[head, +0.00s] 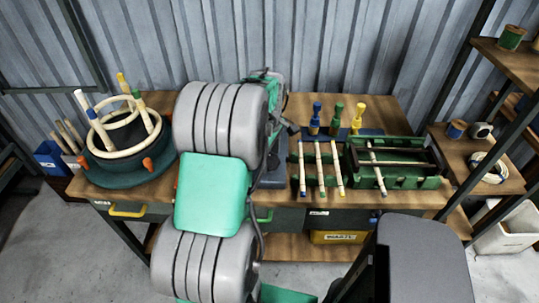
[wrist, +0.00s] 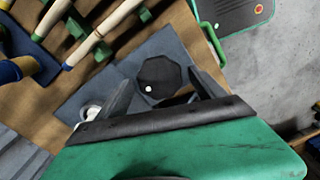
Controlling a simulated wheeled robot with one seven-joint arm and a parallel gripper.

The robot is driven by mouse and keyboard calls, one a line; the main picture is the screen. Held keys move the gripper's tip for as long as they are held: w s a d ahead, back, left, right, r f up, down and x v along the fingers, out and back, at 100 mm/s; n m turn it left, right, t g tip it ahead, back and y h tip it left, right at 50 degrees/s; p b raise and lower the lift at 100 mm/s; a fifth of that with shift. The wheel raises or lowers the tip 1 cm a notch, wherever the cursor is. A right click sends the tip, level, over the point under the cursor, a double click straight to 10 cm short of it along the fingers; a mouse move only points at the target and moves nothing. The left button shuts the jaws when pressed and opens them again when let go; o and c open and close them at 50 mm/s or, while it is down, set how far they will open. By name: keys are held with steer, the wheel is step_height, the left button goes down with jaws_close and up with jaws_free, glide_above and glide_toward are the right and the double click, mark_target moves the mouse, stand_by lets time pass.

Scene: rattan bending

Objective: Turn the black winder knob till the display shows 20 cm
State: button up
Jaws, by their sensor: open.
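The black winder knob (wrist: 158,76) shows in the wrist view as a dark many-sided disc with a white dot near its lower left. It stands over a blue-grey base plate (wrist: 85,84). My gripper (wrist: 160,92) is open, with one dark finger on each side of the knob. I cannot tell whether either finger touches it. In the head view my arm hides the knob and the gripper. The display and its reading cannot be seen in either view.
Pale rattan rods (head: 320,168) and a green rack (head: 398,182) lie right of my arm on the wooden bench (head: 400,104). Blue, green and yellow bottle-like pieces (head: 337,118) stand behind. A dark green round tub (head: 126,172) with rattan rings stands left. A green handle (wrist: 212,44) is near the gripper.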

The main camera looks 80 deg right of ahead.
steer(key=shift+f, duration=0.15)
steer(key=c, duration=1.4)
